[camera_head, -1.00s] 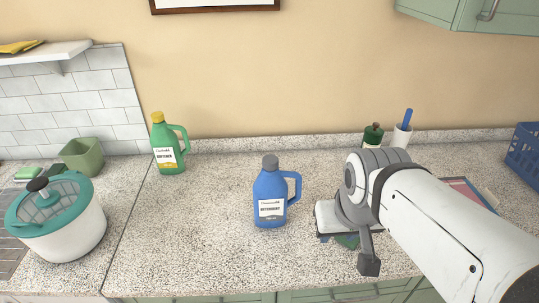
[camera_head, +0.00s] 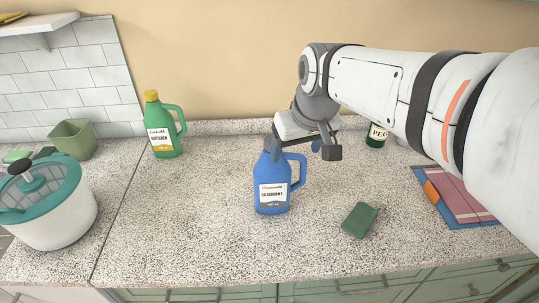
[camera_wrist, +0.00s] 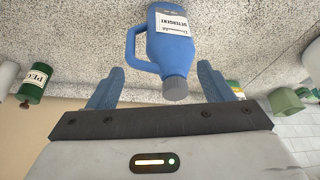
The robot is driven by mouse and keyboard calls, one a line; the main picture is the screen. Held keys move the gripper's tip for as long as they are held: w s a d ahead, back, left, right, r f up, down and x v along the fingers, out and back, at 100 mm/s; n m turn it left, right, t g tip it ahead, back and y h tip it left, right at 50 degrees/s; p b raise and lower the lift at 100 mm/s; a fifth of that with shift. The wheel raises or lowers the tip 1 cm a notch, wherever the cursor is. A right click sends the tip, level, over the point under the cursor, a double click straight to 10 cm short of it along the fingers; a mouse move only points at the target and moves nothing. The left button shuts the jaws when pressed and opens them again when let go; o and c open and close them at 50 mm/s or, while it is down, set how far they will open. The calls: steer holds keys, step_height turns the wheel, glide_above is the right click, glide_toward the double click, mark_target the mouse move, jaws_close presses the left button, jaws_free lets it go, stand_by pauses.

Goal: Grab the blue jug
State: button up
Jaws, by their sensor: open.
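The blue jug (camera_head: 271,188) stands upright on the counter near the middle of the head view. It has a white label, a grey cap and a handle on its right side. My gripper (camera_head: 296,147) is at the height of the jug's top, by the cap and handle, and partly hides the cap. In the wrist view, where the scene appears upside down, the jug (camera_wrist: 180,45) lies ahead of my open gripper (camera_wrist: 160,70). Its grey cap shows between the two blue fingers, with the handle toward the left finger. The fingers hold nothing.
A green softener jug (camera_head: 162,130) stands back left. A white pot with teal lid (camera_head: 45,205) is at far left. A green sponge (camera_head: 360,220) lies right of the blue jug, and a green jar (camera_head: 376,136) stands behind. The counter front is clear.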

steer(key=o, duration=0.3)
steer(key=shift+n+y, duration=0.3)
steer(key=shift+n, duration=0.4)
steer(key=w+a, duration=0.2)
steer(key=w, duration=0.1)
steer(key=w+a+b, duration=0.1)
steer(key=w, duration=0.1)
steer(key=shift+a+f, duration=0.2)
steer(key=shift+f, duration=0.05)
steer(key=shift+o, duration=0.2)
steer(key=p, duration=0.1)
glide_above(280, 177)
steer(key=w+a, duration=0.2)
steer(key=w, duration=0.1)
step_height(280, 177, down, 6)
steer(key=shift+d+f, duration=0.15)
steer(key=shift+f, duration=0.1)
steer(key=shift+c, duration=0.5)
steer(key=c, duration=1.2)
